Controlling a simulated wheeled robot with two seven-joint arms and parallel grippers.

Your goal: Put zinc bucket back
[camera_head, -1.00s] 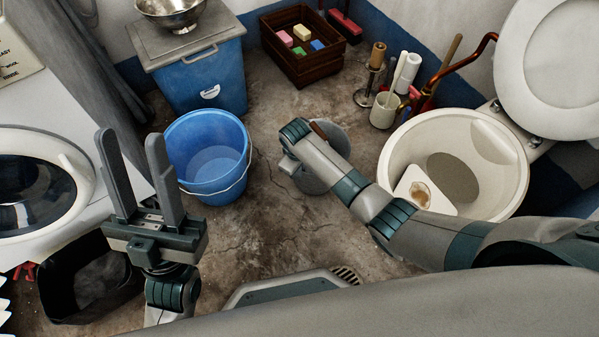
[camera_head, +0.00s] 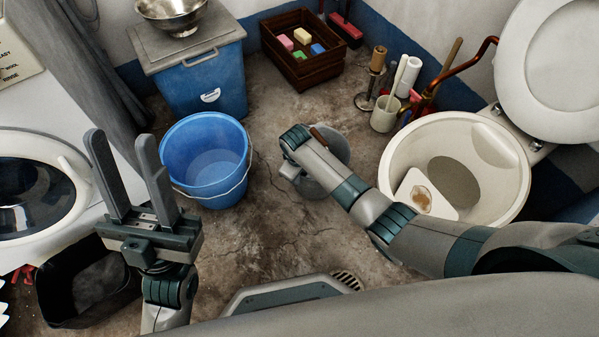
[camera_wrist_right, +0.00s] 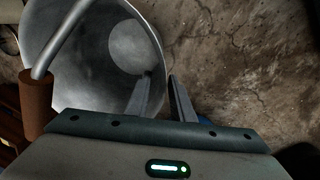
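The zinc bucket (camera_head: 336,146) is a grey metal pail on the floor in the middle of the head view. My right forearm and wrist hide much of it. In the right wrist view I look into the zinc bucket (camera_wrist_right: 88,68), with its wire handle and brown grip (camera_wrist_right: 36,104) at the left. My right gripper (camera_wrist_right: 160,76) has its fingers apart at the bucket's right rim, one on the inner side and one outside. I see a gap between them and cannot tell whether they touch the wall. My left gripper (camera_head: 119,142) is open and empty, left of the blue bucket.
A blue bucket (camera_head: 205,165) stands left of the zinc one. A blue bin (camera_head: 205,85) and a wooden crate (camera_head: 300,75) with coloured blocks are behind. A toilet (camera_head: 390,165) and brushes flank the right. A black tub (camera_head: 60,290) and washing machine are left. A floor drain (camera_head: 347,280) is in front.

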